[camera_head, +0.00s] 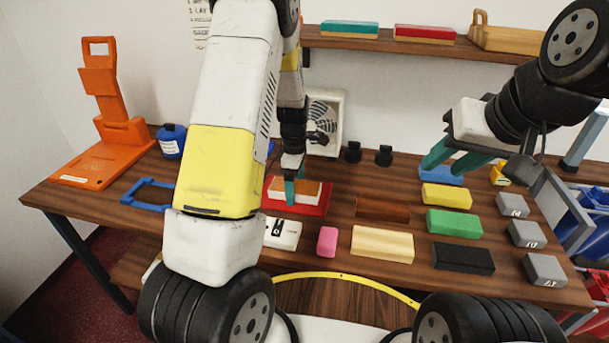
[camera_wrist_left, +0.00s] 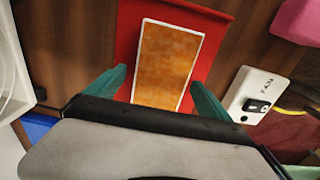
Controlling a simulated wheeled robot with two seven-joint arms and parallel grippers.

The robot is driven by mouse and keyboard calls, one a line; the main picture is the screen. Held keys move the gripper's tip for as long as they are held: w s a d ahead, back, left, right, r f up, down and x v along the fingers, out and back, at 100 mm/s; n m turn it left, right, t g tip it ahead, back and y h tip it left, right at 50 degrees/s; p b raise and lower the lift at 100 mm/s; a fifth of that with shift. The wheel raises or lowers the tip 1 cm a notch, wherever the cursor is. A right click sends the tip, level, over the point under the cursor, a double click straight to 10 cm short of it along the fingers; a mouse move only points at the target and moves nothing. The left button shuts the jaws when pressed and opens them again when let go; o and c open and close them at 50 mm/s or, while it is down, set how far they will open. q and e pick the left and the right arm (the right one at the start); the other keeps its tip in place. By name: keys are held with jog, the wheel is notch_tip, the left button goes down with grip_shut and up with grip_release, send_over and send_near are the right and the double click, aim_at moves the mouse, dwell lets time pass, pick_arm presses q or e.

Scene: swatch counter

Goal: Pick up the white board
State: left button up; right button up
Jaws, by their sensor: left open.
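A flat board with white edges and an orange-brown top (camera_head: 309,188) lies on a red mat (camera_head: 318,209); it is the only white-edged board I see. In the left wrist view the board (camera_wrist_left: 168,62) lies between the two teal fingers, with the red mat (camera_wrist_left: 212,18) around it. My left gripper (camera_head: 291,186) is open over the board; it also shows in the left wrist view (camera_wrist_left: 158,90). Its fingers stand either side of the board, and I cannot tell if they touch it. My right gripper (camera_head: 444,166) is open and empty above a blue block (camera_head: 441,177).
A white switch box (camera_head: 283,234), a pink block (camera_head: 327,241) and a pale yellow block (camera_head: 382,244) lie in front. An orange stand (camera_head: 100,115) and blue bottle (camera_head: 171,140) are at the left.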

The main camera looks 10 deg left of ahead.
pick_arm(q)
jog(key=shift+f, duration=0.1)
jog(key=shift+c, duration=0.2)
jog(key=c, duration=1.6)
